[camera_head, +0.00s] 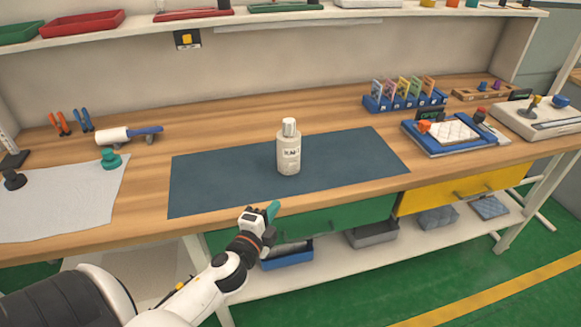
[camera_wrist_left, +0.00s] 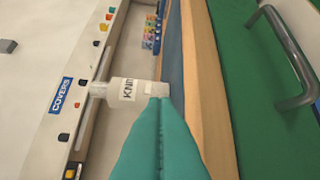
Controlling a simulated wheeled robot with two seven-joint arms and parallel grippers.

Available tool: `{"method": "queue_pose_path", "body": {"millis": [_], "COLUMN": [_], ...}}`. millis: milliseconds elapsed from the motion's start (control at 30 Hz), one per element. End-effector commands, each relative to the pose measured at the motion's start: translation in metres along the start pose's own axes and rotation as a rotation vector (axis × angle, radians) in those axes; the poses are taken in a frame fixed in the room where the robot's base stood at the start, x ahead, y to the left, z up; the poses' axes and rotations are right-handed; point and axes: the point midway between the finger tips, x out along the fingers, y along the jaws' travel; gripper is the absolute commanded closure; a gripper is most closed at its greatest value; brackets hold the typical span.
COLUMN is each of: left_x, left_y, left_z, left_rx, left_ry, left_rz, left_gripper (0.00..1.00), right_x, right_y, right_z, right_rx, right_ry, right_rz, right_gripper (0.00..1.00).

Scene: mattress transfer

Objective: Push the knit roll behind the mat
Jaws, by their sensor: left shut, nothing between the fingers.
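The knit roll (camera_head: 289,155) is a cream, bottle-shaped cylinder with a narrow top, standing upright on the dark blue mat (camera_head: 220,178). My left gripper (camera_head: 271,211) has teal fingers and is shut and empty. It is at the table's front edge, in front of the mat and nearer me than the roll. In the left wrist view the gripper's fingertips (camera_wrist_left: 160,101) overlap the roll's base in the picture. The head view shows a gap between them. My right gripper is out of view.
Behind the mat, a strip of bare wood (camera_head: 250,125) is free up to the wall. A blue rack (camera_head: 400,102) and a blue tray (camera_head: 450,135) stand right. A green drawer (camera_head: 345,215) is below the edge.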

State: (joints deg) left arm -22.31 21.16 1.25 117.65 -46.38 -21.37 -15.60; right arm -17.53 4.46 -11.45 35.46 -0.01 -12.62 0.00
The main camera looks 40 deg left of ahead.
Motion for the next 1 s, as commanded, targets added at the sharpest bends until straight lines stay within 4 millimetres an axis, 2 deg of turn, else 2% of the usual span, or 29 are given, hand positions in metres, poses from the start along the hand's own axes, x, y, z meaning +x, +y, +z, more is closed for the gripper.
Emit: {"method": "queue_pose_path", "body": {"millis": [100, 267, 367, 733, 800, 1000], "left_x": [0.006, 0.017, 0.033, 0.11, 0.118, 0.133], "left_y": [0.016, 0.023, 0.025, 0.03, 0.03, 0.032], "left_z": [0.006, 0.01, 0.011, 0.018, 0.008, -0.005], "left_rx": [0.108, 0.146, 0.146, 0.142, 0.143, 0.143], "left_ry": [-0.063, -0.087, -0.087, -0.084, -0.082, -0.084], "left_rz": [0.058, 0.078, 0.079, 0.077, 0.075, 0.074], "left_gripper": [1.0, 1.0, 1.0, 1.0, 1.0, 1.0], "right_x": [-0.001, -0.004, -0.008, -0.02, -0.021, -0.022], "right_y": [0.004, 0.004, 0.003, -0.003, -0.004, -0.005], "right_z": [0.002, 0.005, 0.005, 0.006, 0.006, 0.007], "right_rx": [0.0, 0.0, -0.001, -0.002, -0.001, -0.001], "right_ry": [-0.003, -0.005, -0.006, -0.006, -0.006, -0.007], "right_rz": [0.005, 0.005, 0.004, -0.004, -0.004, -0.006], "right_gripper": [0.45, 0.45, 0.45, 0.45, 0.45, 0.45]}}
